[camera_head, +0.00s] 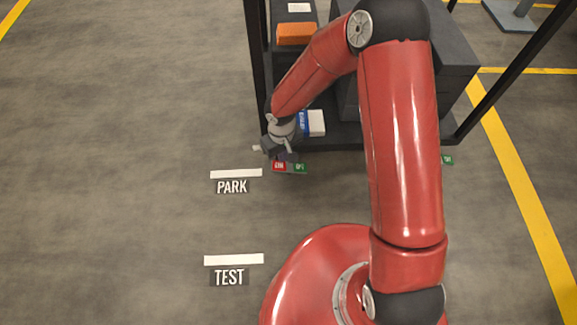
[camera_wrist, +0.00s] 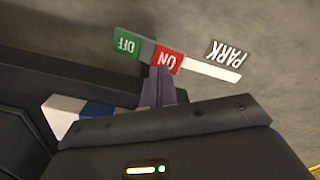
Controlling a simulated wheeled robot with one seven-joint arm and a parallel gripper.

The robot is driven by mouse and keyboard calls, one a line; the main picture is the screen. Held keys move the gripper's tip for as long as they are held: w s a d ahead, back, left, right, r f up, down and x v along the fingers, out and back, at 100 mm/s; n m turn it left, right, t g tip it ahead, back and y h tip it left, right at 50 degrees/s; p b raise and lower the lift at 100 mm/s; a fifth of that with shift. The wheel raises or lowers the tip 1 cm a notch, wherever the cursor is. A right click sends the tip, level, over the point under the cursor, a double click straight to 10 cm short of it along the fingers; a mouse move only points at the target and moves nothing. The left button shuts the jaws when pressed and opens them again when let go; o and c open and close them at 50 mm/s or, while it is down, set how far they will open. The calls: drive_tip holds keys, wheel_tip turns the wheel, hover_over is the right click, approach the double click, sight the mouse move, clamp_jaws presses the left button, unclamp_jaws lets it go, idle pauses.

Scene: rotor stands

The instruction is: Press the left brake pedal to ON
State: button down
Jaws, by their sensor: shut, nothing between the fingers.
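The left brake pedal's label strip lies low at the stand's front edge. Its red ON label (camera_head: 278,166) is on the left and its green OFF label (camera_head: 300,168) on the right in the head view. In the wrist view the red ON label (camera_wrist: 167,61) is just beyond my fingertips, and the green OFF label (camera_wrist: 126,43) is to its left, with a grey patch between them. My gripper (camera_wrist: 160,74) is shut and empty, its tips over the strip's near edge beside ON. Touching cannot be told. The pedal itself is not clearly made out. My gripper (camera_head: 282,147) also shows in the head view.
A dark stand with posts (camera_head: 256,70) rises behind the strip. A blue and white box (camera_head: 314,123) sits near my gripper, an orange box (camera_head: 296,33) further back. Another green label (camera_head: 447,160) is at the right. Floor around the PARK mark (camera_head: 232,187) is clear.

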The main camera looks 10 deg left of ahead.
drive_tip(key=shift+f, duration=2.25)
idle(1.2)
drive_tip(key=shift+r+p, duration=2.35)
drive_tip(key=shift+r, duration=1.2)
drive_tip(key=shift+w+r, duration=0.1)
drive_tip(key=shift+r, duration=0.1)
wheel_tip(320, 180, up, 14)
drive_tip(key=m+t+p, duration=0.2)
hover_over(283, 165)
drive_tip(key=w+d, duration=0.4)
drive_tip(key=d, duration=0.3)
drive_tip(key=s+d+r+m+h+p, duration=0.1)
drive_tip(key=d+r, duration=0.3)
drive_tip(key=r, duration=0.3)
drive_tip(key=s+d+r+m+p, duration=0.1)
drive_tip(key=d+r, duration=0.3)
drive_tip(key=r, duration=0.2)
drive_tip(key=s+d+r+m+t+p, duration=0.1)
drive_tip(key=s+d+r+m+p, duration=0.1)
drive_tip(key=s+d+r, duration=0.3)
drive_tip(key=s+d+r+m+t+y+p, duration=0.1)
drive_tip(key=s+d+r, duration=0.5)
drive_tip(key=s+r, duration=0.6)
drive_tip(key=shift+r+m+t+p, duration=0.8)
drive_tip(key=shift+r+p, duration=0.1)
drive_tip(key=shift+r, duration=0.05)
